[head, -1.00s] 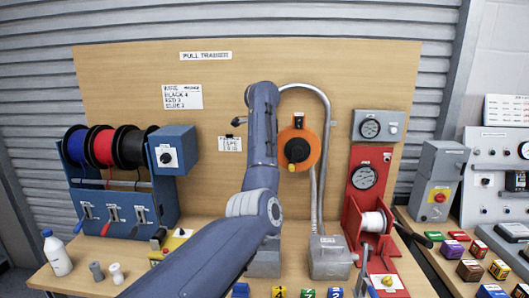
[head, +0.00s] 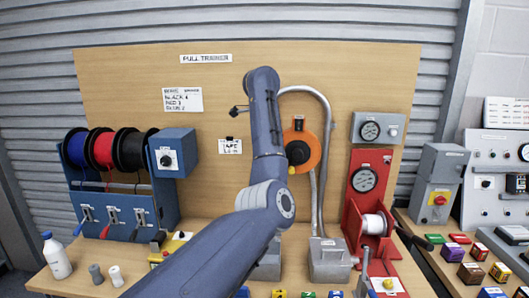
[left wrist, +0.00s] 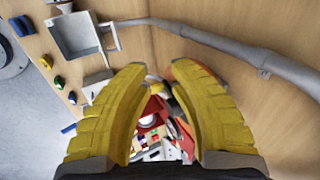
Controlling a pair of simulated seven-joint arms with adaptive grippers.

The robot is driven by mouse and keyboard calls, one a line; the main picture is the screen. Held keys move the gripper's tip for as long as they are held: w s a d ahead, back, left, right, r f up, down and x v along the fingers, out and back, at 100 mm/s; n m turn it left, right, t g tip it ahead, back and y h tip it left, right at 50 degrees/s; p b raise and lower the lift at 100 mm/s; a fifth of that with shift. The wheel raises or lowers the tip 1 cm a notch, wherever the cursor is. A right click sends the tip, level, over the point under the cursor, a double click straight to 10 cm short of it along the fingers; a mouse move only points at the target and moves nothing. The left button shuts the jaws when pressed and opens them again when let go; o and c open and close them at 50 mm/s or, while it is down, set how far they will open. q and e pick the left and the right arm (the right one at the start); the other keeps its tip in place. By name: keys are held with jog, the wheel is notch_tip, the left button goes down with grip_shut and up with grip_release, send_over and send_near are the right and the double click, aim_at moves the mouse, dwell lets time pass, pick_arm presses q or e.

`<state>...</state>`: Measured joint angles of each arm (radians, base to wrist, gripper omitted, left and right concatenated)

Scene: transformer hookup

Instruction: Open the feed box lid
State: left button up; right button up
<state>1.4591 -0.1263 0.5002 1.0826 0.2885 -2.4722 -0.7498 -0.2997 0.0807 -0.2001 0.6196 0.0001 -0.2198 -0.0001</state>
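Two grey metal boxes stand on the bench at the foot of the conduit. One grey box (head: 330,259) is in plain view, right of my left arm. The other grey box (head: 267,264) is partly hidden behind that arm. No readable label shows which is the feed box. In the left wrist view a grey box (left wrist: 76,36) with a raised rim is at the upper left; its inside seems to show, but its lid state is unclear. My left gripper (left wrist: 157,88) has its yellow fingers apart with nothing held, away from that box. My arm hides it in the head view. My right gripper is not in view.
A grey conduit (head: 324,105) arches on the wooden board beside an orange reel (head: 303,150). A blue spool rack (head: 160,205) stands left, a red winch stand (head: 352,222) right. Small coloured blocks (head: 307,294) line the front edge. A white bottle (head: 56,257) stands at left.

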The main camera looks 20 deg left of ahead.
pick_arm(q)
jog(key=v, duration=0.6)
jog(key=shift+r, duration=0.35)
jog(key=shift+s, duration=0.15)
